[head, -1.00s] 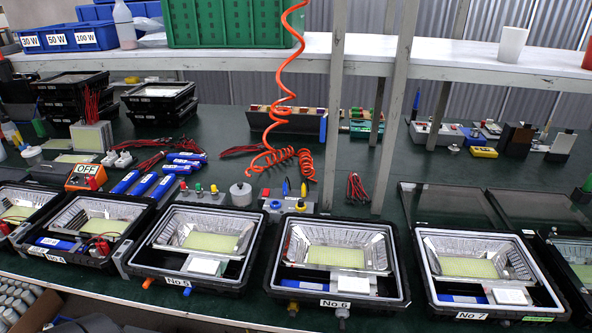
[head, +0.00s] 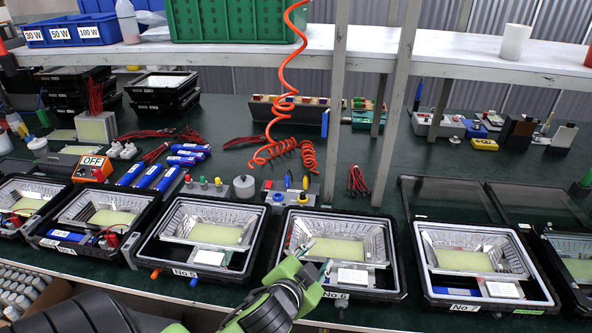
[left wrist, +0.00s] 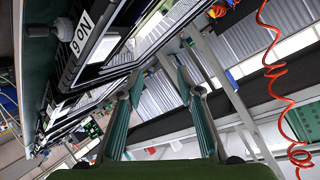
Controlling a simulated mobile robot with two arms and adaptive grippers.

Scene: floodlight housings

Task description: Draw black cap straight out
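Housing No 6 (head: 392,292) stands at the front edge of the bench, tilted in the left wrist view with its label (left wrist: 82,36). A dark grey or black cap (left wrist: 38,31) sticks out of its front wall at the upper left of the left wrist view. In the head view a small dark fitting (head: 341,312) shows below the No 6 label, right of my gripper. My left gripper (head: 317,255) is over the front left part of No 6. Its green fingers (left wrist: 160,68) are apart and empty, away from the cap. My right gripper is in neither view.
Housing No 5 (head: 150,255), with orange and blue caps on its front, stands left. Housing No 7 (head: 428,285) stands right. A coiled orange hose (head: 284,105) hangs behind No 6. Shelf posts (head: 392,110) rise behind the housings.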

